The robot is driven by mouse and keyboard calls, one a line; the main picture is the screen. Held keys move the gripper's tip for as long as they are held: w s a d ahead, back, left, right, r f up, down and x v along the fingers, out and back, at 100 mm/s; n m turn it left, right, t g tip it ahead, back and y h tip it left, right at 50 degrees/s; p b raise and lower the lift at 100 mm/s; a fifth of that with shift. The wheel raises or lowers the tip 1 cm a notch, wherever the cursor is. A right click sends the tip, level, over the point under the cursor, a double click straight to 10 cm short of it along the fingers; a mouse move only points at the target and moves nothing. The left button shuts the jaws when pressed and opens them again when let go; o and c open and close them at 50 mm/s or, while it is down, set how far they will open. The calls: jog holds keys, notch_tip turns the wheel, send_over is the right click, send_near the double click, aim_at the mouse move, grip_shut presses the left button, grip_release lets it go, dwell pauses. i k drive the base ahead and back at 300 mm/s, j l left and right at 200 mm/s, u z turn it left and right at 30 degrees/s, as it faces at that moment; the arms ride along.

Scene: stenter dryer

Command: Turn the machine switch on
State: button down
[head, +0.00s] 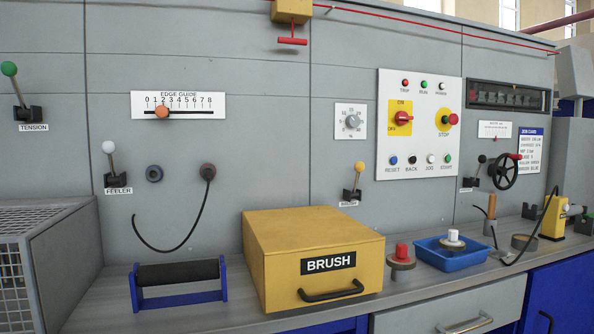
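The machine switch (403,117) is a red rotary handle on a yellow plate on the white control panel (438,82), right of the picture's middle. Small lettering sits above it and at its lower left; the handle appears to lie roughly sideways, but its exact setting is too small to tell. A yellow plate with a red knob marked STOP (448,119) is to its right. Small TRIP, RUN and POWER lamps are above, and RESET, BACK, JOG and START buttons are below. My gripper is not in view.
A yellow BRUSH box (307,258) stands on the bench below and left of the panel. A blue tray (450,255) and a red-topped spool (402,257) are beneath the panel. A yellow-knobbed lever (356,181) and a dial (351,121) are left; a handwheel (503,171) is right.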

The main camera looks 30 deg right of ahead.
aim_at(402, 118)
jog(key=z, duration=1.4)
